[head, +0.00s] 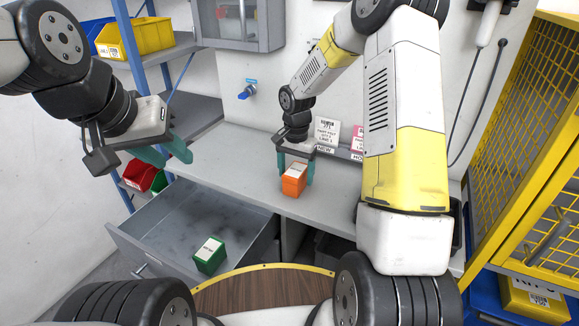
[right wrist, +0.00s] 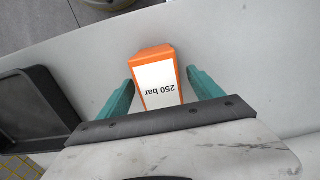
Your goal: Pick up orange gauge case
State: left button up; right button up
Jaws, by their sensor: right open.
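The orange gauge case (head: 293,180) stands on the grey worktop near its front edge. In the right wrist view the case (right wrist: 156,78) shows a white label reading "250 bar". My right gripper (head: 296,172) is over the case with one teal finger on each side. In the right wrist view the right gripper (right wrist: 160,92) is open, with gaps between the fingers and the case. My left gripper (head: 168,150) is up at the left, away from the case, its teal fingers apart and nothing between them.
Below the worktop (head: 240,160) an open grey drawer (head: 165,225) holds a green case (head: 210,254). Label cards (head: 326,132) stand behind the right gripper. A shelf rack with yellow (head: 150,36) and red (head: 140,174) bins is at left. A yellow mesh cage (head: 530,130) is at right.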

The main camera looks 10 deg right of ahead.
notch_tip(320, 180, down, 2)
jog(key=shift+f, duration=0.2)
jog(key=c, duration=1.6)
grip_shut()
jog(key=shift+r, duration=0.15)
